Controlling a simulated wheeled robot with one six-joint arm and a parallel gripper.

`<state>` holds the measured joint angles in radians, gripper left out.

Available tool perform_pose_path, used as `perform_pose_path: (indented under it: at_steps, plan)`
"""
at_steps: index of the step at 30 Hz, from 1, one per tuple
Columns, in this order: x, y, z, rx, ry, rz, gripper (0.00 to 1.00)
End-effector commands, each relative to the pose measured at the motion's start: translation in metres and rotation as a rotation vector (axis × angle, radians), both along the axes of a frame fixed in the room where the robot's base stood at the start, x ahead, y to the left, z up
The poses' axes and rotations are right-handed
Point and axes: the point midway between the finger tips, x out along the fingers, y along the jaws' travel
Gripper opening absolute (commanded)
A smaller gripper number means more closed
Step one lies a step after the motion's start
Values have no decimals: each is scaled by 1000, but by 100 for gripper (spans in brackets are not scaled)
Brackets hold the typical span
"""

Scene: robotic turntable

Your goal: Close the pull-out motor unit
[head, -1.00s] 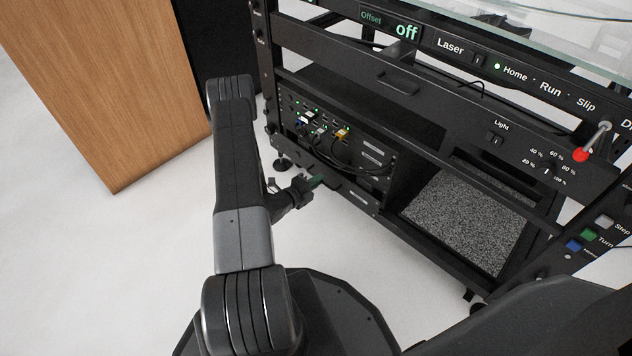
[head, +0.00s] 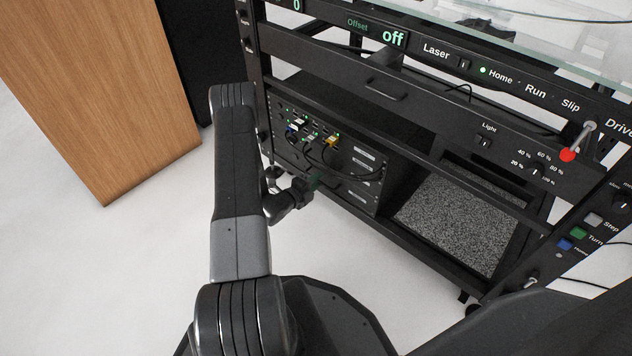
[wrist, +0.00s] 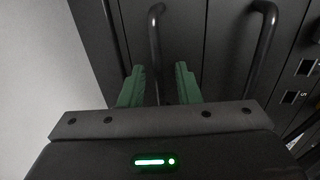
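A black unit with cables, small lights and pale labels (head: 362,155) sits in the lower left bay of the rack. I take it to be the motor unit, though no readable label confirms this. My gripper (head: 313,180) is low in front of its face. In the wrist view my gripper (wrist: 159,88) has its two green fingers apart, with a dark bar handle (wrist: 155,45) running between them. Whether the fingers touch the handle cannot be told. A second bar handle (wrist: 264,45) is to the right. How far the unit sticks out is unclear.
The rack's upper panel carries another handle (head: 385,90). A speckled grey panel (head: 460,222) lies in the right bay. A wooden cabinet (head: 105,95) stands at left. White floor is clear between the cabinet and the rack.

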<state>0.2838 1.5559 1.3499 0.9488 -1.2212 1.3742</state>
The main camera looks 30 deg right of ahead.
Motion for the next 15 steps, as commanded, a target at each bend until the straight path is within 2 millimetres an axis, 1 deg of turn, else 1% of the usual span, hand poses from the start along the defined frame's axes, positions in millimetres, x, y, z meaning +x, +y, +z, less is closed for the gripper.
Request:
perform_pose_path:
  at_steps: [5,12,15]
  plan:
    - [-8,21,7,2,4,4,30]
    - [-29,72,20,0,4,6,30]
    - [-36,90,23,0,2,5,30]
